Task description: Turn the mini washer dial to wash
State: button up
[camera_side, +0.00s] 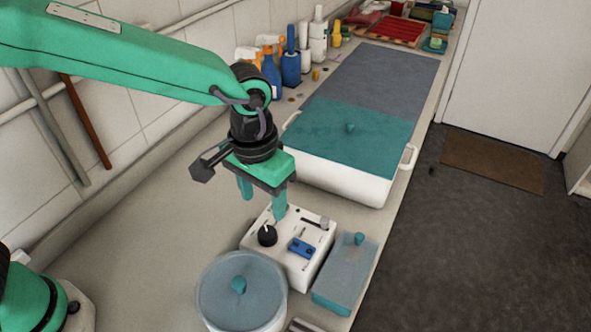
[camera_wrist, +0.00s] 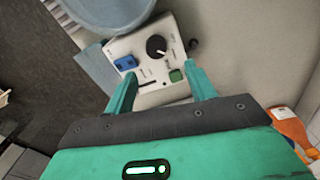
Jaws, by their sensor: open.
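The mini washer (camera_side: 288,272) is a small white box on the counter, with a panel of controls on top. Its black dial (camera_side: 267,235) has a white pointer mark; the dial also shows in the wrist view (camera_wrist: 156,46). The panel lettering is too small to read. A blue part (camera_side: 301,247) and a slider slot (camera_side: 313,223) are also on the panel. My gripper (camera_side: 262,203) is open and empty above the back edge of the washer. In the wrist view its fingers (camera_wrist: 162,92) point toward the panel, apart from the dial. A green part (camera_wrist: 177,75) shows between the fingertips.
A round lidded tub (camera_side: 240,300) stands close in front of the washer, and a blue lidded box (camera_side: 345,275) to its right. Spray bottles (camera_side: 270,70) line the wall. The counter left of the washer is clear.

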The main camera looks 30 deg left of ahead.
aim_at(268, 230)
jog(key=shift+f, duration=0.1)
jog(key=shift+d+f, duration=0.15)
jog(key=shift+f, duration=1.8)
jog(key=shift+d+f, duration=0.1)
jog(key=shift+f, duration=1.8)
jog(key=shift+c, duration=0.2)
jog(key=c, duration=0.9)
